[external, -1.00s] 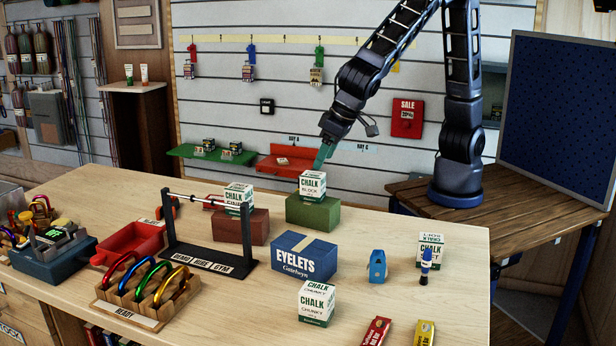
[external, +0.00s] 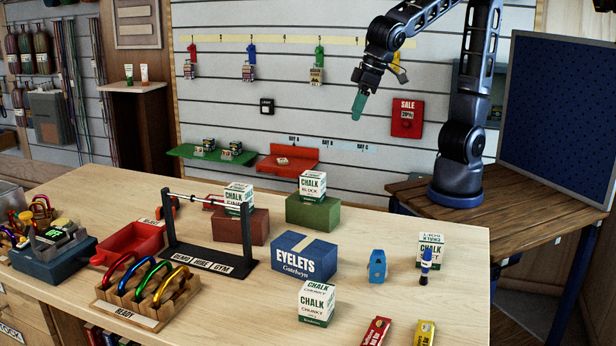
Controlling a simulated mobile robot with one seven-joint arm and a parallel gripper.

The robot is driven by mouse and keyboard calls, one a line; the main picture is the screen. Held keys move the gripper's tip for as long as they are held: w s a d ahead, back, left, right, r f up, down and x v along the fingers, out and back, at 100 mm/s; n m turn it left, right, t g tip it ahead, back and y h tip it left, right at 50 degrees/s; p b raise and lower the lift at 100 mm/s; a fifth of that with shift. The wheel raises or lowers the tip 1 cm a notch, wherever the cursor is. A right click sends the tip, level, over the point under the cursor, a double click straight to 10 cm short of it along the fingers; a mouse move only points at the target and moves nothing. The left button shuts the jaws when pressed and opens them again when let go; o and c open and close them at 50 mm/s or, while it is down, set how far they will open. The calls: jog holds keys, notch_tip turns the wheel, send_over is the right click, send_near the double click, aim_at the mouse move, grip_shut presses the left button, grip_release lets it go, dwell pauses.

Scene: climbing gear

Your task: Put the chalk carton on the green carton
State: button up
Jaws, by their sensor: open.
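A white and green chalk carton labelled BLOCK (external: 312,186) stands upright on top of the green carton (external: 313,213) at the back of the counter. Another chalk carton (external: 238,198) stands on the brown-red carton (external: 240,226) to its left. A chalk carton labelled CHUNKY (external: 316,303) stands on the counter in front, and one more (external: 431,248) stands at the right, partly behind a blue bottle.
A blue EYELETS carton (external: 303,258) stands in front of the green carton. A dark bar stand (external: 208,258) is at its left, beside a carabiner rack (external: 142,292). A small blue item (external: 377,266) and blue bottle (external: 426,266) stand at the right. Counter right of the green carton is clear.

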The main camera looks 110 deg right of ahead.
jog(key=s+d+n+y, duration=0.1)
jog(key=s+d+n, duration=0.1)
jog(key=s, duration=0.8)
jog(key=s+d+n+t+y, duration=0.1)
jog(key=s+d+n, duration=0.1)
jog(key=s, duration=0.8)
jog(key=shift+s+d+r+n, duration=0.4)
jog(key=shift+r+n, duration=0.05)
jog(key=shift+n, duration=0.45)
